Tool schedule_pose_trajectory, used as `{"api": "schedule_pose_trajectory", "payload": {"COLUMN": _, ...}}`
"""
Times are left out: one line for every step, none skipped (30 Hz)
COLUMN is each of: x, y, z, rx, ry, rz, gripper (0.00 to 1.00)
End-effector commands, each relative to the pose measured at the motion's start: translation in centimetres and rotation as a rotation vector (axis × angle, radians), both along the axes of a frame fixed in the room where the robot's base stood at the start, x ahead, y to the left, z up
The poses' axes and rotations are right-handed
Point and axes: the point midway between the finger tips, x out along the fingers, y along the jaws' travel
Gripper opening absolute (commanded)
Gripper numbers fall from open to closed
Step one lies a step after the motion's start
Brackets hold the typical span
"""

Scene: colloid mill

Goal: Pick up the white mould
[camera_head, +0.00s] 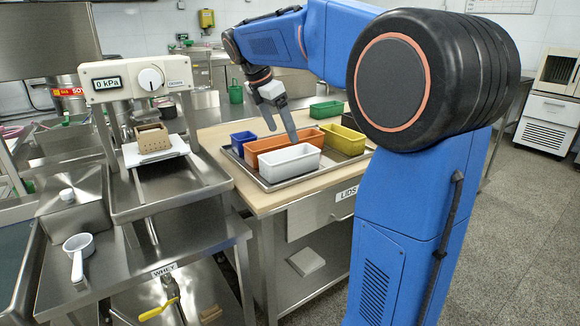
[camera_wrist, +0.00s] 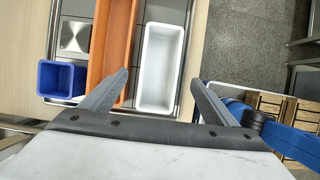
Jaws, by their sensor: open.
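The white mould (camera_head: 290,163) is a rectangular open-topped tub standing upright in the near part of a metal tray (camera_head: 262,184) on the wooden-topped table. In the wrist view the white mould (camera_wrist: 161,66) lies ahead of my gripper, between the lines of its two fingers and nearer the right one. My gripper (camera_head: 281,119) is above the tray, pointing down, with its fingers apart and nothing between them. It also shows in the wrist view (camera_wrist: 160,84). The orange mould (camera_head: 275,147) stands right beside the white one, on its far side.
The tray also holds a blue mould (camera_head: 243,140) and a yellow mould (camera_head: 342,138). A green container (camera_head: 326,109) stands behind the tray. A press with a gauge (camera_head: 137,80) and a white scoop (camera_head: 79,250) are at the left.

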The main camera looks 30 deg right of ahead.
Motion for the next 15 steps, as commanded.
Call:
{"api": "schedule_pose_trajectory", "payload": {"x": -0.1, "y": -0.4, "z": -0.9, "rx": 0.000, "ry": 0.002, "rz": -0.002, "gripper": 0.81}}
{"api": "schedule_pose_trajectory", "payload": {"x": 0.0, "y": -0.6, "z": -1.3, "rx": 0.000, "ry": 0.001, "rz": -0.002, "gripper": 0.81}}
{"api": "schedule_pose_trajectory", "payload": {"x": -0.1, "y": -0.9, "z": -2.0, "rx": 0.000, "ry": 0.002, "rz": -0.002, "gripper": 0.81}}
{"api": "schedule_pose_trajectory", "payload": {"x": 0.0, "y": -1.0, "z": -2.4, "rx": 0.000, "ry": 0.001, "rz": -0.002, "gripper": 0.81}}
{"api": "schedule_pose_trajectory", "payload": {"x": 0.0, "y": -1.2, "z": -2.8, "rx": 0.000, "ry": 0.001, "rz": -0.002, "gripper": 0.81}}
{"api": "schedule_pose_trajectory", "payload": {"x": 0.0, "y": -1.4, "z": -3.3, "rx": 0.000, "ry": 0.001, "rz": -0.002, "gripper": 0.81}}
{"api": "schedule_pose_trajectory", "payload": {"x": 0.0, "y": -1.5, "z": -3.6, "rx": 0.000, "ry": 0.001, "rz": -0.002, "gripper": 0.81}}
{"api": "schedule_pose_trajectory", "payload": {"x": 0.0, "y": -1.6, "z": -3.8, "rx": 0.000, "ry": 0.001, "rz": -0.001, "gripper": 0.81}}
{"api": "schedule_pose_trajectory", "payload": {"x": 0.0, "y": -1.7, "z": -4.1, "rx": 0.000, "ry": 0.001, "rz": -0.001, "gripper": 0.81}}
{"api": "schedule_pose_trajectory", "payload": {"x": 0.0, "y": -1.8, "z": -4.2, "rx": 0.000, "ry": 0.001, "rz": -0.001, "gripper": 0.81}}
{"api": "schedule_pose_trajectory", "payload": {"x": 0.0, "y": -1.8, "z": -4.4, "rx": 0.000, "ry": 0.001, "rz": -0.001, "gripper": 0.81}}
{"api": "schedule_pose_trajectory", "payload": {"x": 0.0, "y": -1.9, "z": -4.5, "rx": 0.000, "ry": 0.000, "rz": -0.001, "gripper": 0.81}}
{"api": "schedule_pose_trajectory", "payload": {"x": 0.0, "y": -1.9, "z": -4.6, "rx": 0.000, "ry": 0.000, "rz": -0.001, "gripper": 0.81}}
{"api": "schedule_pose_trajectory", "payload": {"x": 0.0, "y": -1.9, "z": -4.8, "rx": 0.000, "ry": 0.001, "rz": -0.001, "gripper": 0.81}}
{"api": "schedule_pose_trajectory", "payload": {"x": 0.0, "y": -2.0, "z": -5.1, "rx": 0.000, "ry": 0.001, "rz": -0.001, "gripper": 0.81}}
